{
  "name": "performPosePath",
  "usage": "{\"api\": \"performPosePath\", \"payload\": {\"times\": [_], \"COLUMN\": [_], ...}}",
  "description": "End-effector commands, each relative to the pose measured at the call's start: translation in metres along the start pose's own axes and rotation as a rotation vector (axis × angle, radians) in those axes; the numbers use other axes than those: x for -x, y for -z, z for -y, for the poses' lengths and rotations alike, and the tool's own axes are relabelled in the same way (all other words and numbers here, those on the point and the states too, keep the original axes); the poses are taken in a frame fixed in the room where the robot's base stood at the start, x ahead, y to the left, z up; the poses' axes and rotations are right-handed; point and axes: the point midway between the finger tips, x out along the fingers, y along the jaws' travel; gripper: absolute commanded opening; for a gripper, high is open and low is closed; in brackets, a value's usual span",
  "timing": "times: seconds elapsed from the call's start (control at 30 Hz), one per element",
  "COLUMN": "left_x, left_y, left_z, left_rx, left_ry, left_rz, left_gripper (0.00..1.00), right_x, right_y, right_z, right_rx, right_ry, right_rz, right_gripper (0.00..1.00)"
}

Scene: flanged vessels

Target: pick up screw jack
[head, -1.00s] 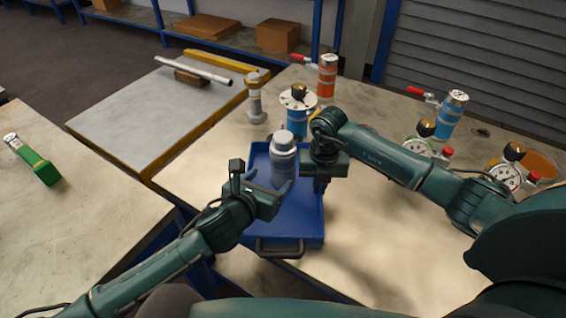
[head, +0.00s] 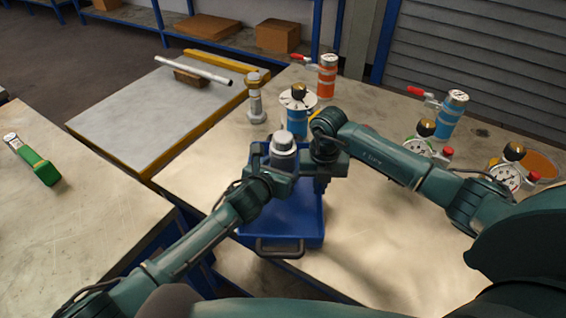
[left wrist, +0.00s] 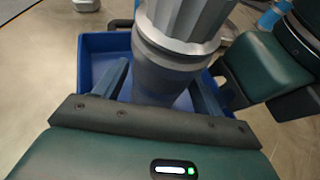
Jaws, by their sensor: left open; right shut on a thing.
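The grey screw jack (head: 283,145), a stout cylinder with a faceted cap, stands upright in the blue tray (head: 283,221). My left gripper (head: 284,170) is open at the near side of the jack and hides its lower part in the head view. In the left wrist view, the jack's body (left wrist: 163,80) stands between the two open fingers, with no clear grip on it. My right gripper (head: 321,182) points down at the tray's right edge and is shut, apparently on the tray's rim. Its fingertips are mostly hidden.
A grey flanged post (head: 256,97) and a blue-banded vessel with a gauge (head: 297,112) stand behind the tray. An orange cylinder (head: 327,76), a blue cylinder (head: 452,114) and gauges are farther right. The table in front of my right arm is clear.

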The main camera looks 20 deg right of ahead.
Motion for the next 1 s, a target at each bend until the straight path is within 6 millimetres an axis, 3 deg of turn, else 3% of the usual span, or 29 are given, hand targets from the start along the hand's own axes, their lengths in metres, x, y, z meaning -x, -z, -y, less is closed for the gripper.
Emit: {"api": "performPosePath", "payload": {"times": [0.23,0.9,1.0], "left_x": [-0.0003,-0.0001,0.0000], "left_y": [-0.0005,-0.0001,-0.0039], "left_z": [0.0000,-0.0001,0.0008], "left_rx": [0.000,0.000,-0.001], "left_ry": [0.000,0.000,0.003], "left_rz": [0.001,0.000,0.007], "left_gripper": [0.68,0.13,0.11], "right_x": [0.0008,0.0008,0.0010], "right_y": [-0.0006,-0.0006,-0.0006], "right_z": [-0.0002,-0.0002,-0.0002], "right_rx": [0.000,-0.001,-0.001], "right_ry": [-0.001,-0.001,-0.001], "right_rz": [0.002,0.002,0.002], "right_gripper": [0.00,0.00,0.00]}}
